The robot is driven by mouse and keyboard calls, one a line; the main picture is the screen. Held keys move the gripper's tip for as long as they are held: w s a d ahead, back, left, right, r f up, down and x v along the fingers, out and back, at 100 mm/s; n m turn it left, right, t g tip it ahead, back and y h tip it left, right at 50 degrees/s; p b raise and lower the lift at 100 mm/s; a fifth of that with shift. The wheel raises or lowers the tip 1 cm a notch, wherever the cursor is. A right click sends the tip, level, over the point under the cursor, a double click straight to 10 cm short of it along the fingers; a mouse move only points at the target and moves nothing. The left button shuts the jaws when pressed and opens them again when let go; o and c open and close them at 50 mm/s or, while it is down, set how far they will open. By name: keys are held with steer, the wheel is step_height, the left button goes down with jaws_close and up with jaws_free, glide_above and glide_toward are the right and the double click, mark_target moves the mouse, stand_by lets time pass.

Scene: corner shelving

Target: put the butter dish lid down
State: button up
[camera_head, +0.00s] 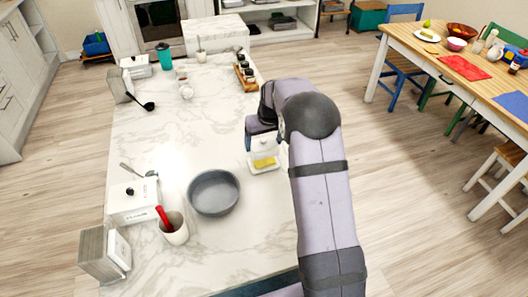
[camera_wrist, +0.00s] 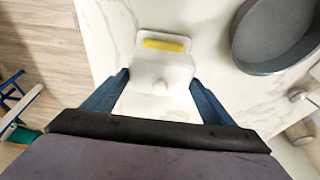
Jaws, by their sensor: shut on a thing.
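The butter dish (camera_head: 265,168) stands on the marble counter with a yellow block of butter (camera_head: 264,161) on it. The white lid (camera_head: 262,146) is between the fingers of my gripper (camera_head: 263,140), close to the dish. I cannot tell how far the lid is above the dish.
A grey bowl (camera_head: 214,192) stands left of the dish. A white cup with a red utensil (camera_head: 172,228) and a white box (camera_head: 134,200) are further left. A wooden rack of jars (camera_head: 245,75) is at the back. Marble between them is clear.

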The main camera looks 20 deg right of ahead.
mark_target(264, 140)
step_height(264, 140, up, 4)
steer(key=shift+r+b, duration=0.1)
steer(key=shift+b, duration=0.25)
steer(key=shift+d+r, duration=0.35)
steer(key=s+d+r+m+p, duration=0.1)
steer(key=s+d+r+p, duration=0.2)
steer(key=r, duration=0.4)
steer(key=s+f, duration=0.3)
steer(key=s, duration=0.5)
steer(key=shift+n, duration=0.4)
steer(key=shift+s+a+f+b, duration=0.25)
steer(key=shift+s+f, duration=0.5)
steer(key=shift+f, duration=1.85)
steer(key=shift+s+a+f+b, duration=0.1)
steer(key=shift+s+a+f, duration=0.45)
steer(key=shift+f, duration=2.1)
steer(key=shift+s+a+f+b, duration=0.1)
steer(key=shift+s+f, duration=0.85)
steer(key=shift+f, duration=1.65)
